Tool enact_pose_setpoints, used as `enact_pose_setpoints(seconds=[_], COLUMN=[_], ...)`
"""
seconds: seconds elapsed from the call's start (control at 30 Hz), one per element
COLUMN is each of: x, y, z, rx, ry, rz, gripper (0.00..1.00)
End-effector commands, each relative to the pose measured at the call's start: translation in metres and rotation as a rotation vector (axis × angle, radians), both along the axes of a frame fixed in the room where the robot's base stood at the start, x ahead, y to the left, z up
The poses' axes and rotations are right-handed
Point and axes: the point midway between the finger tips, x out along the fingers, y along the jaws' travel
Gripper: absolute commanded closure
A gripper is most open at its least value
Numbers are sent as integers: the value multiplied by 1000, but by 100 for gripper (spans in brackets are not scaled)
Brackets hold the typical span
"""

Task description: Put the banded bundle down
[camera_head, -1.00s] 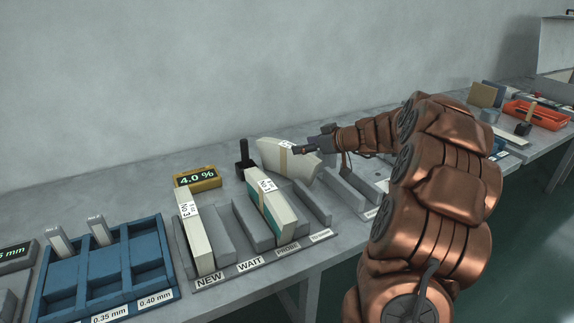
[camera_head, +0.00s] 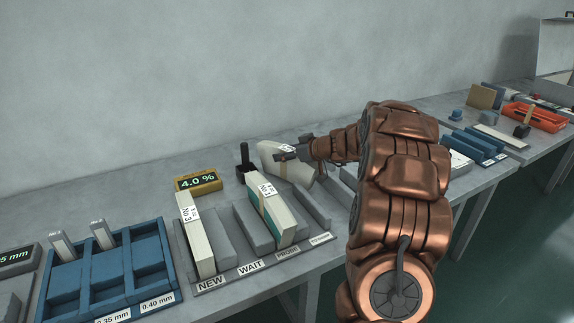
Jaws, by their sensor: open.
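A second banded bundle (camera_head: 281,222), cream with a green side and a number tag, stands in the rack slot above the PROBE label. A third cream bundle (camera_head: 201,250), tagged No 3, stands in the NEW slot.
The grey rack (camera_head: 222,279) has labelled slots; the WAIT slot looks empty. A yellow 4.0 % display (camera_head: 198,180) and a black upright tool (camera_head: 244,158) stand behind it. A blue compartment tray (camera_head: 108,270) is at left. An orange tray (camera_head: 535,117) is far right. My arm hides part of the table.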

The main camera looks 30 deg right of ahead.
Motion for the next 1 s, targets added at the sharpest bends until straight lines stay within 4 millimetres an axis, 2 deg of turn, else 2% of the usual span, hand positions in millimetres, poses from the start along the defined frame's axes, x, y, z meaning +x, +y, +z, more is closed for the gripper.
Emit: enact_pose_setpoints(seconds=[0.07,0.67,1.0], x=[0,0,0], y=[0,0,0], z=[0,0,1], rx=[0,0,0], ry=[0,0,-1], rz=[0,0,0], gripper=[36,99,100])
